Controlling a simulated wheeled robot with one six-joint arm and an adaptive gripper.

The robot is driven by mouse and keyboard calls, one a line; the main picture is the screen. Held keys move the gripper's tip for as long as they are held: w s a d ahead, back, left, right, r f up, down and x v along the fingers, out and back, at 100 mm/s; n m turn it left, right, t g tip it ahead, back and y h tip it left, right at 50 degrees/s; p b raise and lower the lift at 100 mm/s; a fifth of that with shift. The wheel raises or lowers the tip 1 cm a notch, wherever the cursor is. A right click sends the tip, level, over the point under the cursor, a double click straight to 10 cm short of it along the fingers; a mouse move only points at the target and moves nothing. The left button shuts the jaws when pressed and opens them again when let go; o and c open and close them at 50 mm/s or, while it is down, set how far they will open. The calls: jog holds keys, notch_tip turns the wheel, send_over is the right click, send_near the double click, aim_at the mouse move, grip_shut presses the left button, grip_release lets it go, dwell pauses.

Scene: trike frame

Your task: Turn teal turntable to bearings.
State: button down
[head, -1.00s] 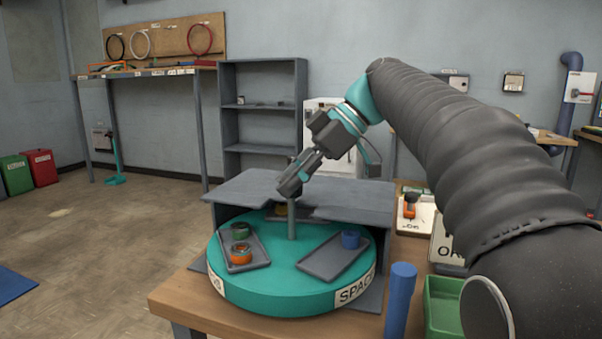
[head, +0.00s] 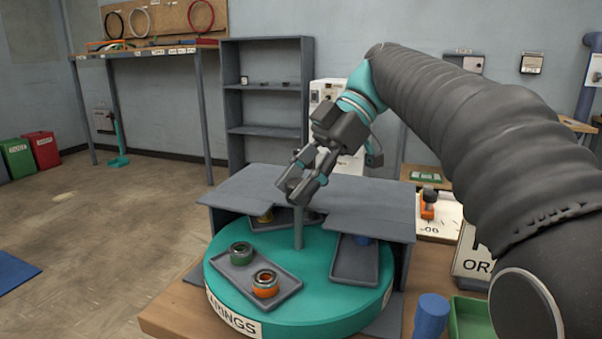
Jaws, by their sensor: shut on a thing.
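The teal turntable (head: 315,285) sits on the wooden bench, its back part under a grey cover (head: 360,207). My gripper (head: 301,196) is shut on the top of the upright grey post (head: 298,232) on the turntable.
A blue cylinder (head: 431,315) stands right of the turntable, beside a green bin (head: 470,318) and a sign (head: 474,252). The cover's panels stand close behind my gripper. A grey shelf (head: 268,90) stands behind.

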dwell(0.7)
jog(key=c, duration=0.7)
grip_release()
jog(key=shift+o, duration=0.2)
jog(key=shift+w, duration=0.1)
